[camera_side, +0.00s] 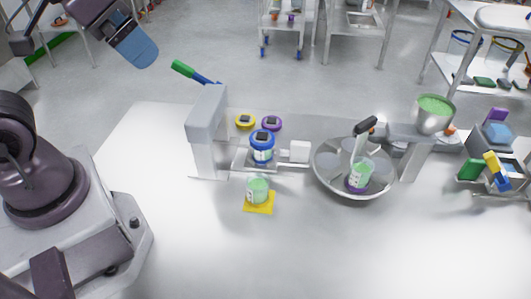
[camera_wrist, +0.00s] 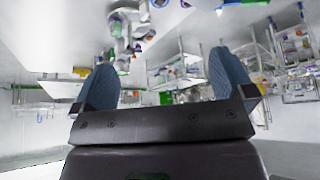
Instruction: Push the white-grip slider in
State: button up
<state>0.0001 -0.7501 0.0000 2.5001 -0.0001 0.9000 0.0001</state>
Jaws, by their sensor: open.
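The white-grip slider shows in the side view as a white block (camera_side: 300,151) at the right end of a low metal slide. It sits just left of a wide metal pan and right of a blue-lidded jar (camera_side: 262,147). A grey upright stands to the left of the slide. My gripper (camera_side: 139,50) is up at the top left, high and well away from the slider, touching nothing. Its two blue fingers stand apart and empty in the wrist view (camera_wrist: 165,80). I cannot make out the slider in the wrist view.
The grey upright (camera_side: 207,115) stands between my gripper and the slide, with a green-handled lever (camera_side: 184,69) behind it. A cup of green material stands on a yellow mat (camera_side: 260,208). The metal pan (camera_side: 327,176) holds another cup.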

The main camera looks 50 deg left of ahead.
dwell(0.3)
jog(key=shift+c, duration=1.3)
jog(key=shift+w+f, duration=0.1)
jog(key=shift+f, duration=0.25)
jog(key=c, duration=0.4)
jog(key=shift+w+d+f+g, duration=0.3)
jog(key=shift+w+f+g, duration=0.6)
jog(key=shift+f, duration=0.05)
jog(key=c, duration=0.4)
jog(key=m+g, duration=0.4)
jog(key=m, duration=0.5)
send_over(301, 143)
notch_tip(301, 143, down, 17)
jog(key=shift+f, duration=0.3)
notch_tip(301, 143, down, 12)
jog(key=shift+f, duration=0.1)
